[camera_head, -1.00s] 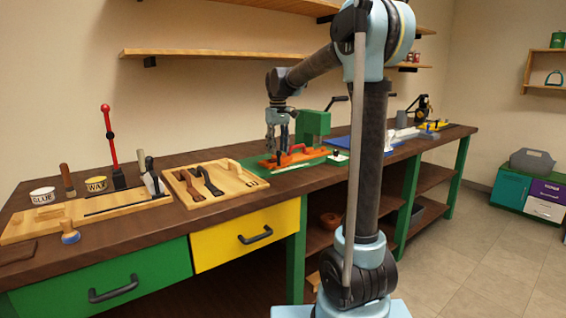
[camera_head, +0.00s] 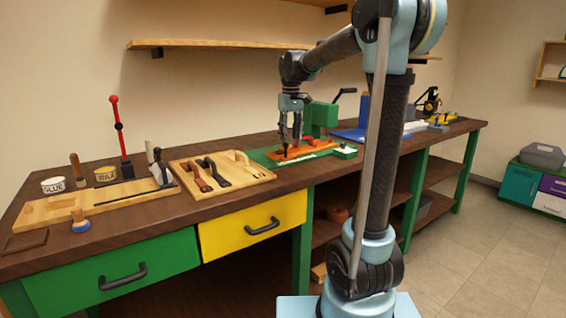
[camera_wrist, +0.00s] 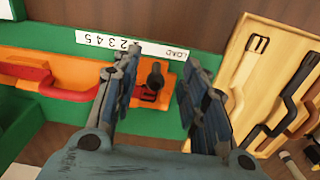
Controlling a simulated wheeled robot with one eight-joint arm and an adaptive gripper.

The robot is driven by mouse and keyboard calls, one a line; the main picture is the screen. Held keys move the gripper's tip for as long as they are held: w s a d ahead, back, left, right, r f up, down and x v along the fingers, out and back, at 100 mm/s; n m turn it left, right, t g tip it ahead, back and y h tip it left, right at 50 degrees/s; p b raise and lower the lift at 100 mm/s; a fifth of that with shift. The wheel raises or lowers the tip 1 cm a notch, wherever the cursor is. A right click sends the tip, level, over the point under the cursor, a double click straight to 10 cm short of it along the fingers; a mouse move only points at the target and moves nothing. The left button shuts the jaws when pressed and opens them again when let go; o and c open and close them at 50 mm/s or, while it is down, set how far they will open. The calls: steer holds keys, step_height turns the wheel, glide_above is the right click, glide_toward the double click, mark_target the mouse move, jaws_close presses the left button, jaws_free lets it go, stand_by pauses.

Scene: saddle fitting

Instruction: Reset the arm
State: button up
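My gripper (camera_head: 290,134) hangs pointing down over the orange fixture (camera_head: 306,149) on its green base, at the middle of the bench. In the wrist view my gripper (camera_wrist: 157,75) has its two fingers spread apart with a clear gap between them. A black upright knob (camera_wrist: 155,74) on the orange fixture (camera_wrist: 78,78) shows between the fingers. I see nothing gripped. How far the fingertips are above the fixture cannot be told.
A wooden tray (camera_head: 249,173) with dark-handled tools lies left of the fixture. A green hand press (camera_head: 322,116) stands close behind my gripper. Farther left are a red upright lever (camera_head: 120,135), glue and wax pots. A wall shelf (camera_head: 215,43) runs above the bench.

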steer(key=s+d+f+m, duration=0.1)
steer(key=s+d+f, duration=0.15)
steer(key=s, duration=0.35)
steer(key=s+d+f+m+t, duration=0.1)
steer(key=s+d+f, duration=0.1)
steer(key=s+d, duration=0.3)
steer(key=s+d+f+m, duration=0.1)
steer(key=s+d+f, duration=0.15)
steer(key=s, duration=0.45)
steer(key=s+d+f+m+t, duration=0.1)
steer(key=s+d+f+m, duration=0.2)
steer(key=s+f, duration=1.2)
steer(key=shift+s+d+f, duration=0.2)
steer(key=shift+d+f, duration=0.3)
steer(key=shift+d, duration=0.3)
steer(key=shift+w+f, duration=0.2)
steer(key=shift+w, duration=0.25)
